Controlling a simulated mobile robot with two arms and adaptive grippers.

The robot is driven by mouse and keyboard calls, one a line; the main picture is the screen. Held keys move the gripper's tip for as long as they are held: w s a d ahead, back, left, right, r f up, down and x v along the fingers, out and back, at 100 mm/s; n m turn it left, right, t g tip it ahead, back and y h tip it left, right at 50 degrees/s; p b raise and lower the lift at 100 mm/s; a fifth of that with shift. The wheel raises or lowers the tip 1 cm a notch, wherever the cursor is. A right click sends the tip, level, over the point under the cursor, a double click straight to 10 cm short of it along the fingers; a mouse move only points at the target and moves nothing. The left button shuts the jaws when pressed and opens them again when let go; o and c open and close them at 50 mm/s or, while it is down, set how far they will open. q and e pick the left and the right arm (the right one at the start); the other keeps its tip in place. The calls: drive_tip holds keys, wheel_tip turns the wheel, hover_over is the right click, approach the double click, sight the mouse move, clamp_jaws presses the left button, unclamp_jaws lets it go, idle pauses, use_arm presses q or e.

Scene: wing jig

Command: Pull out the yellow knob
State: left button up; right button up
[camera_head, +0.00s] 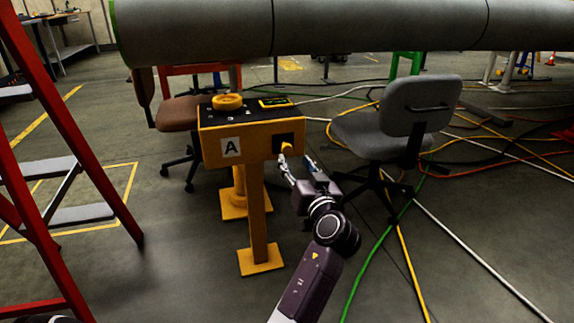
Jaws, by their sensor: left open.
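An orange-yellow box (212,147) marked "A" stands on posts near the middle of the view. A small yellow knob (286,147) sticks out of a black square plate on the right part of its front face. My left gripper (297,164) is open just below and to the right of this knob. One fingertip is close under the knob; I cannot tell whether it touches. Nothing shows between the fingers. A larger round yellow knob (228,101) sits on the black top of the box. My right gripper is not in view.
A grey office chair (415,110) stands right of the box, and a brown chair (180,112) behind it. A red stepladder (35,150) is at the left. A large grey cylinder (340,27) spans the top. Several cables (408,265) cross the floor at right.

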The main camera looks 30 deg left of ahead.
sight(288, 150)
use_arm(q)
drive_tip(key=b+x, duration=0.2)
drive_tip(key=x, duration=0.5)
drive_tip(key=shift+w+a+r, duration=0.15)
drive_tip(key=shift+w+a, duration=0.05)
drive_tip(key=shift+a, duration=0.15)
drive_tip(key=shift+c, duration=0.3)
clamp_jaws()
